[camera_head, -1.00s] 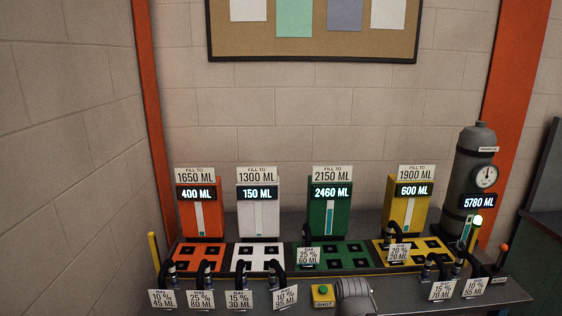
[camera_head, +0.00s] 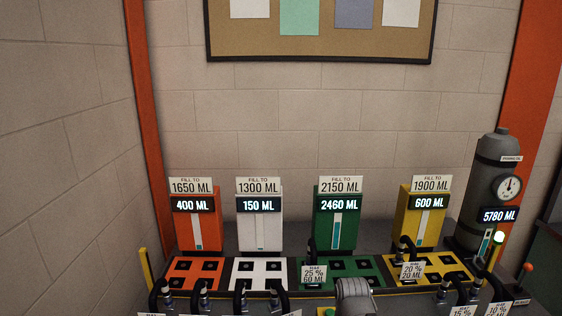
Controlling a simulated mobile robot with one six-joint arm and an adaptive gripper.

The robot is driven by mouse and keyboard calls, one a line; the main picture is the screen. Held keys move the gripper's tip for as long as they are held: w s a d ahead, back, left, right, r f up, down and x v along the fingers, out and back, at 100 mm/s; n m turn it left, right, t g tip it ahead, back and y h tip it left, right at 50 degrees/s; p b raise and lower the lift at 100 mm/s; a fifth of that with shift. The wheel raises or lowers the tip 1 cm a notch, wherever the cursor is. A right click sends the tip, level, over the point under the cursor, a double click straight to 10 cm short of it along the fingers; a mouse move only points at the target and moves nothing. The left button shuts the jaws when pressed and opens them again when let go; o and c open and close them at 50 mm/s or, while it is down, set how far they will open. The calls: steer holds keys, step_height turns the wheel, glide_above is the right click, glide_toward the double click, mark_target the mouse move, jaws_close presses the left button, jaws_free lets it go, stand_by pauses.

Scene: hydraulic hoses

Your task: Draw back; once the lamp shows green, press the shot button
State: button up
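The lamp (camera_head: 499,237) on the right, beside the grey cylinder, glows bright; its centre is almost white, so I cannot be sure of its colour. The shot button (camera_head: 328,312) is at the bottom edge; only its green top shows and the rest is cut off. A grey ribbed part of my arm (camera_head: 355,296) rises at bottom centre, just right of the button in the picture. No fingers show, so I cannot tell whether my gripper is open or shut. The grey cylinder (camera_head: 493,165) has a gauge and reads 5780 ML.
Orange (camera_head: 198,235), white (camera_head: 260,234), green (camera_head: 338,236) and yellow (camera_head: 422,231) tanks read 400, 150, 2460 and 600 ML. Black hoses with tags stand on and before their socket plates. An orange-knobbed lever (camera_head: 528,267) is at right.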

steer(key=shift+a, duration=0.1)
steer(key=shift+o, duration=0.8)
steer(key=shift+a, duration=0.1)
jaws_close()
stand_by(0.6)
